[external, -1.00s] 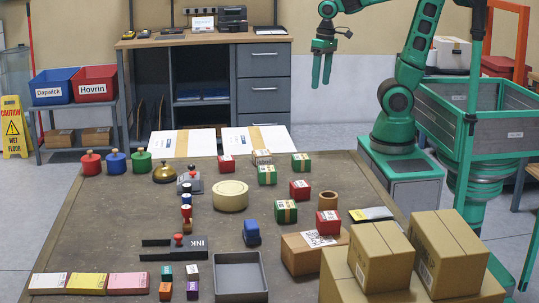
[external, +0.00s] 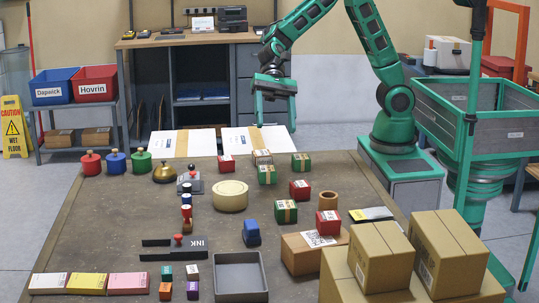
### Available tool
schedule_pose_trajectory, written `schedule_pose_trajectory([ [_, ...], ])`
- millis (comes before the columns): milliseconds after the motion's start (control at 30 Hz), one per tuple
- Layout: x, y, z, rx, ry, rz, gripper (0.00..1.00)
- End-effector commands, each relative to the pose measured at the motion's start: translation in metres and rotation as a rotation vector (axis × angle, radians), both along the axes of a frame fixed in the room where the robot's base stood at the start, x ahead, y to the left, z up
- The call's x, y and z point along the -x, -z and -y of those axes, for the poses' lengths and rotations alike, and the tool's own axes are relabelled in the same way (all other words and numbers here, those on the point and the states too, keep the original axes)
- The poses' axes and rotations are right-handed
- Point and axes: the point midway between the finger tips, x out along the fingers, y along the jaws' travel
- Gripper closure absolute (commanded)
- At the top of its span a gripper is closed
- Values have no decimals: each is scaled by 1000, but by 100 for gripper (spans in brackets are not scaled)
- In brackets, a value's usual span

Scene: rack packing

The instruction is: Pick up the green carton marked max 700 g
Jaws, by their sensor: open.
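Several small cartons lie on the brown table. One green carton (external: 301,163) stands near the far edge. Another green carton (external: 267,175) stands left of it, beside a brown-and-white carton. A third green carton (external: 285,212) stands nearer the middle, right of the cream round tub. The print on their labels is too small to read, so I cannot tell which is marked max 700 g. My gripper (external: 275,122) is open and empty, pointing down, in the air above the table's far edge and apart from all cartons.
Red cartons (external: 227,163), (external: 300,190) and (external: 327,224) stand close to the green ones. A cream tub (external: 230,196), a brass bell (external: 164,174) and a brown ring (external: 328,200) are nearby. Large cardboard boxes (external: 448,250) fill the near right corner. A grey tray (external: 240,278) sits in front.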

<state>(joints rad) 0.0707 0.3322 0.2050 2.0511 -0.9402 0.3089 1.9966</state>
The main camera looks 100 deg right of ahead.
Motion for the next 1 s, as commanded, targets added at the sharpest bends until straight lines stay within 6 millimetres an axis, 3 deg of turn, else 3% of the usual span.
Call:
schedule_pose_trajectory([
  [333,5,-19,-58,-219,42,-252,36],
  [1000,5,131,-56,-211,42,-244,36],
])
